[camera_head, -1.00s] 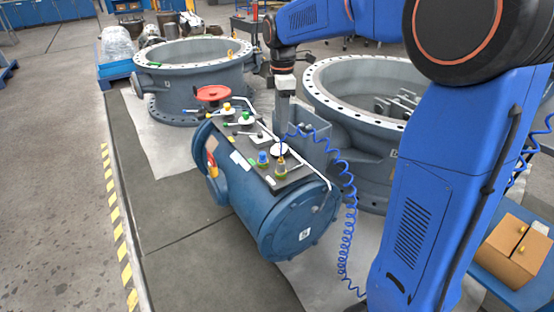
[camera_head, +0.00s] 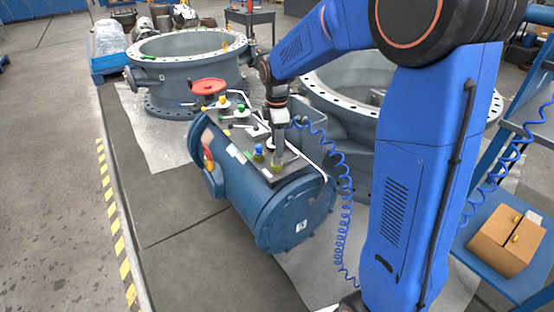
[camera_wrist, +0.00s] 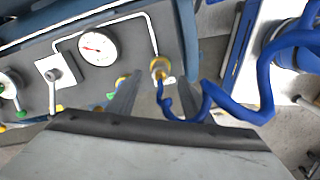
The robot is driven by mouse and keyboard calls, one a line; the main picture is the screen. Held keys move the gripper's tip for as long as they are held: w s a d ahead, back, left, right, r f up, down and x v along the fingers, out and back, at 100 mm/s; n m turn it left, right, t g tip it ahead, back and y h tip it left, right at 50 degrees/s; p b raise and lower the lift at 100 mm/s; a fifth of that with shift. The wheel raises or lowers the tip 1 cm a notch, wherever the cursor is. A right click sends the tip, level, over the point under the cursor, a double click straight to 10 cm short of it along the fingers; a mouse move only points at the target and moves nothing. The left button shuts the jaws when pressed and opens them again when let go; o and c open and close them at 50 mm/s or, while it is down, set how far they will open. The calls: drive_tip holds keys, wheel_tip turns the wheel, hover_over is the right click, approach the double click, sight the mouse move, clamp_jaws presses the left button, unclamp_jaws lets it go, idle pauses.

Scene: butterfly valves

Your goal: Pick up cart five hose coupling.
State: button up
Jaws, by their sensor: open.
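A brass hose coupling (camera_wrist: 160,66) with a blue coiled hose (camera_wrist: 236,105) sits on the dark panel (camera_wrist: 140,45) in the wrist view. In the head view, a yellowish fitting (camera_head: 277,167) stands at the panel's near end, on the blue cylinder-shaped body (camera_head: 270,200). My gripper (camera_head: 278,148) is open and points down just above this fitting. In the wrist view, my gripper's fingers (camera_wrist: 158,84) reach toward the coupling, which shows between their tips. I cannot tell whether they touch it. No cart number is readable.
Large grey flanged valve bodies (camera_head: 185,70) stand behind. A cardboard box (camera_head: 507,241) is on a blue shelf at right. The left floor is clear.

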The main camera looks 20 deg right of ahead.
drive_tip(key=shift+f, duration=2.35)
drive_tip(key=c, duration=1.1)
